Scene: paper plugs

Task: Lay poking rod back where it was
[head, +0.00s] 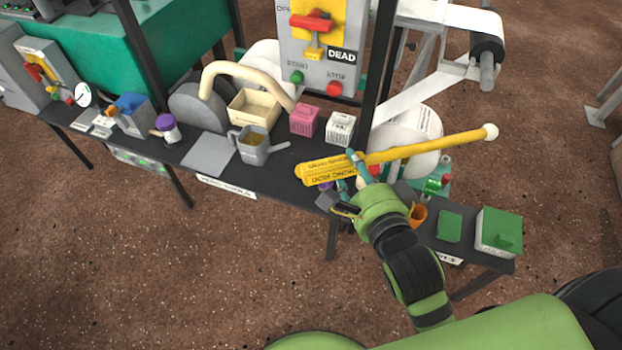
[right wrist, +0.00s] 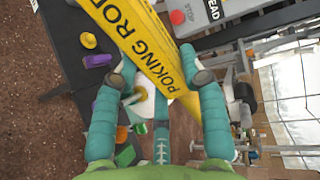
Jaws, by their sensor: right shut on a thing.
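The poking rod (head: 428,144) is yellow with a white ball at its right end and a wide labelled handle at its left end. My right gripper (head: 350,178) is shut on the rod near the handle and holds it above the dark bench. In the right wrist view the yellow handle (right wrist: 145,50), lettered "POKING ROD", runs slantwise between the teal fingers of my right gripper (right wrist: 165,75). The rod hides part of the bench behind it. My left gripper is not in view.
The dark bench (head: 290,180) carries a grey watering can (head: 255,147), a pink box (head: 304,120), a white box (head: 340,128) and a green-topped box (head: 498,232). A panel marked "DEAD" (head: 318,70) stands behind. A flat grey plate (head: 208,154) lies to the left.

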